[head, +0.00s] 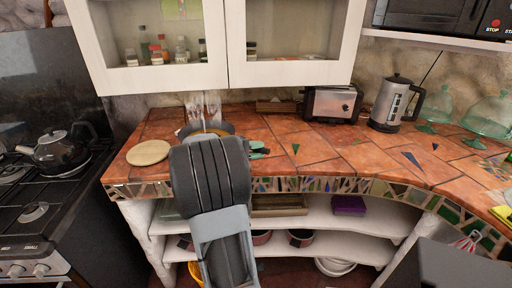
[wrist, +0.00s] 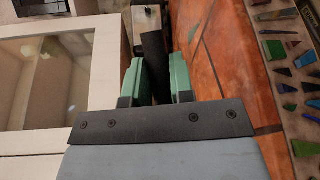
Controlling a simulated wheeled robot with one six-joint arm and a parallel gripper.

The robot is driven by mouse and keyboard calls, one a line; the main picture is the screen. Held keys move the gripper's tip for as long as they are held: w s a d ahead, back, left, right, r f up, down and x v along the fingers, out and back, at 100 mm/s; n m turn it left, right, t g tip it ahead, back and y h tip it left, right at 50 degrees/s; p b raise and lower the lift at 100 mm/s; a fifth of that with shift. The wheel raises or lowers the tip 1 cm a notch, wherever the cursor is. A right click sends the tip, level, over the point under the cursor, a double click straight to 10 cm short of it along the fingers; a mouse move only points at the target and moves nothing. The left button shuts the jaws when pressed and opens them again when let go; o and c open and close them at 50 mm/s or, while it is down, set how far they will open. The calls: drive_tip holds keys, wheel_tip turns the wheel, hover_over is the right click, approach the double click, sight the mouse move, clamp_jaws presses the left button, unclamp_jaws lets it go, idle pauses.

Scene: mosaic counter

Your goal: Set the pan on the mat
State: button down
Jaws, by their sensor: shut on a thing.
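The pan (head: 222,128) shows in the head view as a dark round rim behind my arm at the left part of the counter; most of it is hidden. The mat, a round beige disc (head: 149,153), lies flat on the counter to the left of the pan and looks bare. My gripper (wrist: 155,85) has green fingers on both sides of a dark handle (wrist: 153,50) in the wrist view and is shut on it. In the head view a green finger (head: 258,150) shows beside my arm. I cannot tell whether the pan touches the counter.
Clear glasses (head: 205,107) stand behind the pan. A toaster (head: 333,104) and a kettle (head: 397,103) stand farther right, with green glassware beyond. White cabinets (head: 158,79) hang above. A stove with a dark kettle (head: 60,150) is at left. The counter's middle is free.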

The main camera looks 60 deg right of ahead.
drive_tip(key=shift+f, duration=1.2)
drive_tip(key=c, duration=1)
unclamp_jaws()
drive_tip(key=shift+a, duration=0.1)
